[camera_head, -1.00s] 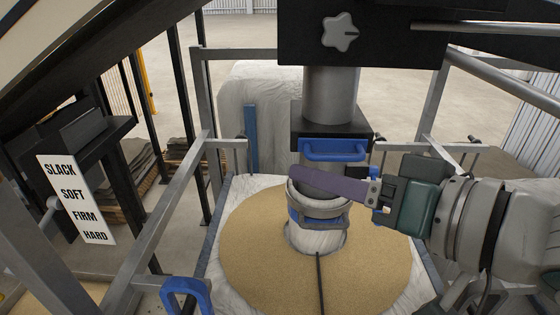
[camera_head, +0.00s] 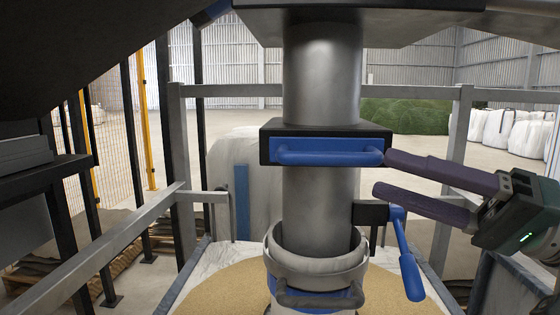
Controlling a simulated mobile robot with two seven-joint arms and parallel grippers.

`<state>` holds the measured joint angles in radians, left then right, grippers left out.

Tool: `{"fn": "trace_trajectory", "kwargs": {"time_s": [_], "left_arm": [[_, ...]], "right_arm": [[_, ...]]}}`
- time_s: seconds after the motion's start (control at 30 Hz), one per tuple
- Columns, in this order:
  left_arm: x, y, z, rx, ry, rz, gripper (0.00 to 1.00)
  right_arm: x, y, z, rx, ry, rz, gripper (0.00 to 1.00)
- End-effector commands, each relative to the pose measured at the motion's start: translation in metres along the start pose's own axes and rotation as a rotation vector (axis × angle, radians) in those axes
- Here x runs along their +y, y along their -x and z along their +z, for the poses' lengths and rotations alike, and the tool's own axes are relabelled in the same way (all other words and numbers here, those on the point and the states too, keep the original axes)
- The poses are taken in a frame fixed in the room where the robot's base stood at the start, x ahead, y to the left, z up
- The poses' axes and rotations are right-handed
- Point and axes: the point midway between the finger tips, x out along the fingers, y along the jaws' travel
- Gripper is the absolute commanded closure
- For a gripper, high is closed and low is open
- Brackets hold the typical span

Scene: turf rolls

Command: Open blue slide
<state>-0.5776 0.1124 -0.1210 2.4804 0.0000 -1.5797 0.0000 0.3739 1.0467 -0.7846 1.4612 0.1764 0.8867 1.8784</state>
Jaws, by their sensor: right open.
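The blue slide (camera_head: 327,146) is a blue plate with a bar handle (camera_head: 328,158) in a black housing (camera_head: 268,131) across the grey spout (camera_head: 322,75). My right gripper (camera_head: 380,173) comes in from the right with its two purple fingers apart. The upper fingertip is at the right end of the slide's handle; I cannot tell whether it touches. The lower fingertip is below the handle, beside the spout. Nothing shows between the fingers. My left gripper is not in view.
A blue lever (camera_head: 405,255) hangs from a black bracket right of the spout, below my right fingers. A grey collar (camera_head: 317,262) surrounds the lower spout above a bag of tan grain (camera_head: 235,290). Metal frame rails (camera_head: 130,235) stand on both sides.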

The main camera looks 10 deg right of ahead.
Motion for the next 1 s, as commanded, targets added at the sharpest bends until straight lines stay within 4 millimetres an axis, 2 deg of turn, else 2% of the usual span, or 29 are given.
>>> {"fn": "trace_trajectory", "kwargs": {"time_s": [0.2, 0.4, 0.57, 0.8, 1.0], "left_arm": [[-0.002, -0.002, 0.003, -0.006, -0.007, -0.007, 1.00], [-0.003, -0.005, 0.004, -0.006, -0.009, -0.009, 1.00], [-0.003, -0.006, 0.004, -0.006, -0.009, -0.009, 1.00], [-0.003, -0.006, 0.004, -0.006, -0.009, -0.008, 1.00], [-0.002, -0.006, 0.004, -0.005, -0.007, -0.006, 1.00]], "right_arm": [[-0.001, -0.044, 0.000, 0.001, 0.002, -0.007, 0.50], [0.000, -0.073, 0.000, 0.001, 0.001, -0.003, 0.50], [0.000, -0.082, 0.001, 0.000, 0.001, 0.000, 0.50], [0.000, -0.082, 0.000, 0.000, 0.001, 0.001, 0.50], [0.000, -0.082, 0.000, 0.000, 0.001, 0.001, 0.73]]}}
